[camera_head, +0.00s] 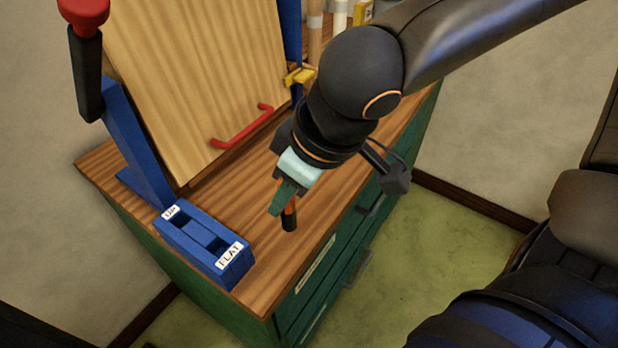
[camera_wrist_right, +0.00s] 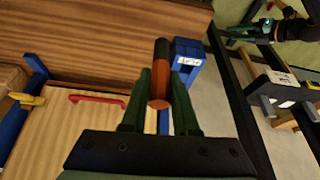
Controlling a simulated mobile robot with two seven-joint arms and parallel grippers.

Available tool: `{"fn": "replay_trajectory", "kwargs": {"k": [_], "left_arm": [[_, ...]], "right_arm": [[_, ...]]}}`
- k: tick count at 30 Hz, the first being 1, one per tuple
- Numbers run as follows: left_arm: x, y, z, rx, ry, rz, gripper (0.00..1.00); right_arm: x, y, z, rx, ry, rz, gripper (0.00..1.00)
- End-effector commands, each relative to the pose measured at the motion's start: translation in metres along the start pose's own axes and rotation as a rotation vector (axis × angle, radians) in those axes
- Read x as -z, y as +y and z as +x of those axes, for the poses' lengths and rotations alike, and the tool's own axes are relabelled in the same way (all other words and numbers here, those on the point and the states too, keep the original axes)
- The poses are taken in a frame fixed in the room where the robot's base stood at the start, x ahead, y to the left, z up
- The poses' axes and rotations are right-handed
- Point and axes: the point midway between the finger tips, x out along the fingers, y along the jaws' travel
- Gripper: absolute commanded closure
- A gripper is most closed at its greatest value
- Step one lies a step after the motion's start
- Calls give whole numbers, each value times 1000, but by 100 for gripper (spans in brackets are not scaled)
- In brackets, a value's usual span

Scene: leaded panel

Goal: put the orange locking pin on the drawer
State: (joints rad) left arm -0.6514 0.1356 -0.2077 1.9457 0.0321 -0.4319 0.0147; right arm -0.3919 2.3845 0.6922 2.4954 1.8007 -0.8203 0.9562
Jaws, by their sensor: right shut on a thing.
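My right gripper (camera_head: 283,195) hangs above the wooden top near its front edge. Its green fingers (camera_wrist_right: 162,100) are shut on the orange locking pin (camera_wrist_right: 160,72), a short orange rod with a dark end. In the head view the pin's dark end (camera_head: 289,219) points down; whether it touches the top I cannot tell. The green cabinet's drawer fronts (camera_head: 312,290) face right, with dark handles, and look shut. What seems to be my left gripper (camera_wrist_right: 258,30) shows small at the top right of the right wrist view; its jaws are unclear.
A blue slotted block (camera_head: 205,245) labelled "FLAT" stands at the front left of the top. A tilted wooden panel (camera_head: 195,70) with a red handle (camera_head: 243,128) rests between blue posts. A red-knobbed lever (camera_head: 85,60) rises at left. Bare top lies around the pin.

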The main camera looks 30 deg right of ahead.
Motion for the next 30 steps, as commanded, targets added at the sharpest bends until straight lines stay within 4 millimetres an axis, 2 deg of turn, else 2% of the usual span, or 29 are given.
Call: {"fn": "replay_trajectory", "kwargs": {"k": [1,4,7,10,12,15,23,25,27,30], "left_arm": [[10,-2,-12,7,0,-1,50],[12,-7,-25,21,-7,-5,50],[-3,-11,-22,30,-21,-8,50],[-4,-10,-24,29,-29,-9,50],[-7,-10,-20,28,-26,-9,50],[-6,-9,-19,26,-25,-10,50],[-2,-9,-17,25,-16,-9,50],[-2,-9,-17,24,-15,-9,50],[-7,-9,-12,24,-14,-9,50],[-10,-8,-10,23,-16,-9,50]], "right_arm": [[5,6,-5,3,-4,3,100],[5,17,2,4,-5,3,100],[7,41,23,2,-1,11,100],[10,64,37,1,-1,9,100],[6,74,55,2,-3,5,100],[5,86,71,1,-2,4,100],[4,101,90,0,0,1,100],[2,108,99,0,-1,3,100],[-4,106,112,2,-2,1,100],[-8,106,122,0,-1,0,100]]}}
